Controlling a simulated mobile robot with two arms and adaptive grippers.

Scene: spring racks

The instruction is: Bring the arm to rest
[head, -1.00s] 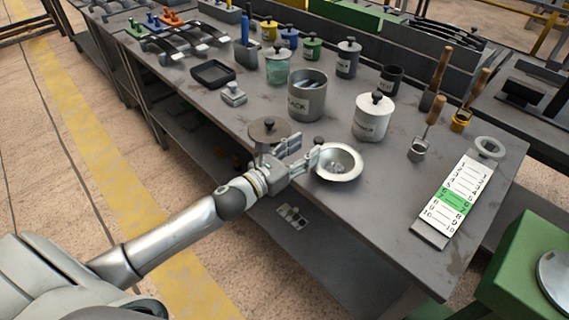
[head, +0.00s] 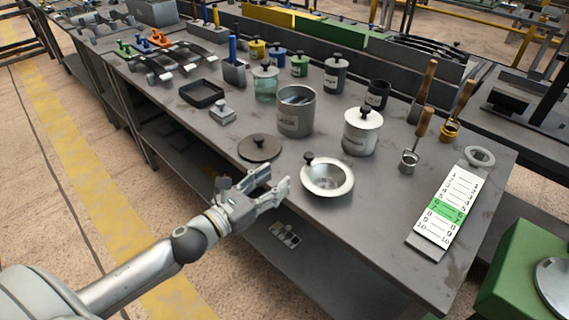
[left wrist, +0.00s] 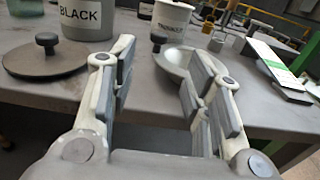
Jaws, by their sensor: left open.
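My left arm comes in from the left in the head view. Its left gripper (head: 276,185) is open and empty, in front of the workbench's near edge, apart from everything on the bench. In the left wrist view the two fingers (left wrist: 155,85) stand wide apart with nothing between them. A shallow metal bowl (head: 327,181) with a dark knob at its rim lies just beyond the fingertips; it also shows in the left wrist view (left wrist: 176,62). A dark round lid (head: 260,147) lies flat behind the gripper. My right gripper is not in view.
The grey workbench (head: 390,270) carries an open canister (head: 296,112), a white lidded canister (head: 361,132), a numbered scale card (head: 447,208), a black tray (head: 201,94) and several small jars. A green box (head: 520,270) stands at the right. The floor left of the bench is clear.

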